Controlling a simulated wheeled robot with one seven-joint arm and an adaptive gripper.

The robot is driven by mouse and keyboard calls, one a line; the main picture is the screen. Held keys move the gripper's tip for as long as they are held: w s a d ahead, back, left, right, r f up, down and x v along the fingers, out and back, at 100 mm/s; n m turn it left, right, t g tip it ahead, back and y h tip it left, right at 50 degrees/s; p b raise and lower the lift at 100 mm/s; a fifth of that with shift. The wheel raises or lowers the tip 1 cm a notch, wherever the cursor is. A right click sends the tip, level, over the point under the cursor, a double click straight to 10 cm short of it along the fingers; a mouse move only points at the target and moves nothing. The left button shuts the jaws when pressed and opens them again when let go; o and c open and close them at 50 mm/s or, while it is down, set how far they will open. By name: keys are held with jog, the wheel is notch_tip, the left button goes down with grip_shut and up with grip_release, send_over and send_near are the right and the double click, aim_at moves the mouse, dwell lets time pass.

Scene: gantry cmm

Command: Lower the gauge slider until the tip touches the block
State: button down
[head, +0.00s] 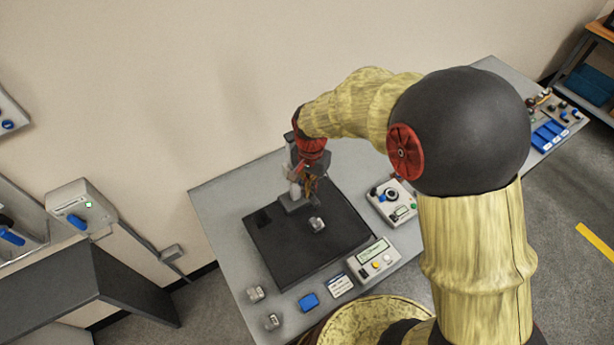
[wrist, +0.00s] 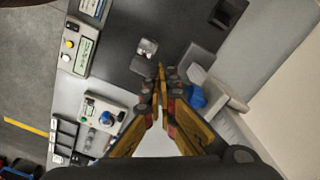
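A small silvery block (head: 317,224) lies on the dark plate (head: 345,240); it also shows in the wrist view (wrist: 148,46). The gauge stand (head: 292,152) rises at the plate's back edge, partly hidden by my arm and gripper. In the wrist view a blue knob (wrist: 197,97) and a pale grey part (wrist: 222,92) of the gauge show just right of my fingers. My gripper (wrist: 160,72) has its fingertips together, with nothing seen between them. In the head view my gripper (head: 309,184) is in front of the stand, above the plate. The gauge tip cannot be made out.
A display box with buttons (head: 372,262) sits at the plate's right front corner. A dial box (head: 391,202) is to its right. The wall is close behind the table.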

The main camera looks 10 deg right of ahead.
aim_at(310, 200)
jog(key=shift+f+b, duration=1.85)
jog(key=shift+f, duration=1.4)
jog(key=shift+f+b, duration=0.45)
jog(key=shift+f, duration=0.3)
jog(key=shift+r, duration=0.1)
jog(key=shift+r+p, duration=2.4)
jog(key=shift+r, duration=1.05)
